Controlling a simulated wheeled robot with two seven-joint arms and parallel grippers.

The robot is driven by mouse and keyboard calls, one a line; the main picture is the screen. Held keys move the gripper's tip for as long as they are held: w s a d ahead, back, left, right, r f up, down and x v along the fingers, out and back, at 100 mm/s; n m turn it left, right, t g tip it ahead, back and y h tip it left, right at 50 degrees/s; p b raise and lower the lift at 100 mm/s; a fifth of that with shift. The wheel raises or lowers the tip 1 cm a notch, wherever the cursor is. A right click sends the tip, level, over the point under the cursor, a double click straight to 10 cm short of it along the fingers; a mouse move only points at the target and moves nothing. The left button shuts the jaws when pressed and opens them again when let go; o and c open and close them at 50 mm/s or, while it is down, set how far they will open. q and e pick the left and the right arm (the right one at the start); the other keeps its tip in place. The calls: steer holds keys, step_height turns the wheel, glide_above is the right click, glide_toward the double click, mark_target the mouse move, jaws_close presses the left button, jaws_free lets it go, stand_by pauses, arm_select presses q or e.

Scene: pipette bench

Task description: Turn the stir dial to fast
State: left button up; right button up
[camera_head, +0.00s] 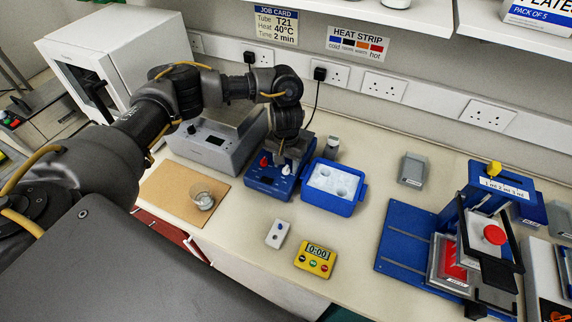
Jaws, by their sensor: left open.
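A small blue device (263,184) stands on the bench near the middle, with a red knob (264,162) on its left and a white knob (286,170) on its right. Its labels are too small to read, so I cannot tell for certain which knob is the stir dial. My left gripper (289,157) is open and points down over the back right of this device, close to the white knob. The arm hides the back of the device, and I cannot tell whether the fingers touch the knob. My right gripper is not in view.
A blue tub (331,205) with white contents stands right beside the device. A grey instrument (207,146) stands behind left, and a glass beaker (203,200) sits on a brown board (160,191). A yellow timer (315,260) and a white switch box (278,234) lie in front.

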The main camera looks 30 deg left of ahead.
arm_select(q)
steer(key=shift+f, duration=0.6)
jaws_close()
